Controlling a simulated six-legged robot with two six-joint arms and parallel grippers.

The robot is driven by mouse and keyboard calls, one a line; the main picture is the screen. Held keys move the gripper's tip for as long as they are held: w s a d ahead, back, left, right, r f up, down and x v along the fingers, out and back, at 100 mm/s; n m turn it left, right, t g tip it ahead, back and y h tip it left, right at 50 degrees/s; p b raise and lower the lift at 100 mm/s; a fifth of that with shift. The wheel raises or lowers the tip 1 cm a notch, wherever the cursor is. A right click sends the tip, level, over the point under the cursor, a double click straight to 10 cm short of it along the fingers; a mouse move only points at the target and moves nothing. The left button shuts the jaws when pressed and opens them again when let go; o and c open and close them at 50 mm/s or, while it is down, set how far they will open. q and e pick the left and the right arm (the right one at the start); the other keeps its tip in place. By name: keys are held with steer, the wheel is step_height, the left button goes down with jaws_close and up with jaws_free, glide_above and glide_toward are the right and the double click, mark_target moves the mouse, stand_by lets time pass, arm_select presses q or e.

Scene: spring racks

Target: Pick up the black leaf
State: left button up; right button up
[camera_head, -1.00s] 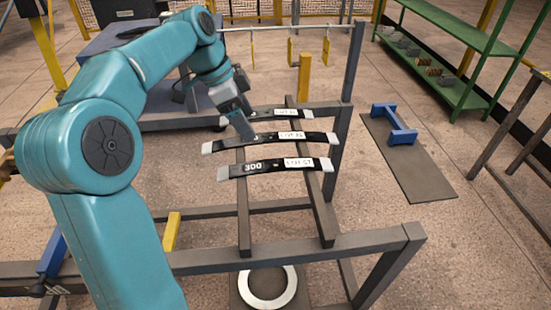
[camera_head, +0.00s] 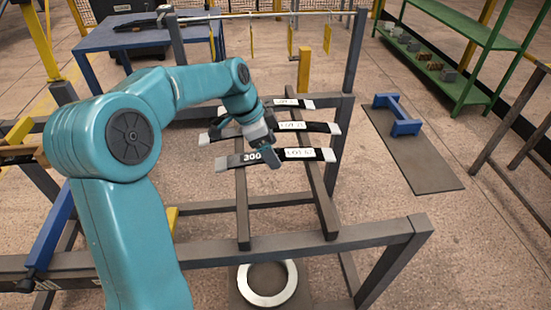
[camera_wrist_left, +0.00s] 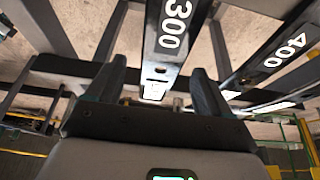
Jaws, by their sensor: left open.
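Several black leaves with pale ends and white labels lie across the rack's two rails. The nearest black leaf (camera_head: 297,154) is marked 300. Behind it lie a second leaf (camera_head: 318,127) and a third leaf (camera_head: 303,104). My left gripper (camera_head: 274,163) is over the middle of the 300 leaf and hides part of it. In the left wrist view the gripper (camera_wrist_left: 158,80) is open, and the 300 leaf (camera_wrist_left: 172,35) runs between its fingers in the picture. I cannot tell whether they touch. The 400 leaf (camera_wrist_left: 270,60) is at the right there. My right gripper is not in view.
The dark rack frame (camera_head: 300,248) surrounds the leaves, with a front bar close to me. A metal ring (camera_head: 268,285) lies below it. A blue stand (camera_head: 398,115) sits on a mat (camera_head: 420,165) at right. Green shelves (camera_head: 470,45) and a blue table (camera_head: 130,40) stand behind.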

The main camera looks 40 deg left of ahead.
arm_select(q)
steer(key=shift+x, duration=1)
jaws_close()
steer(key=shift+a+r, duration=0.1)
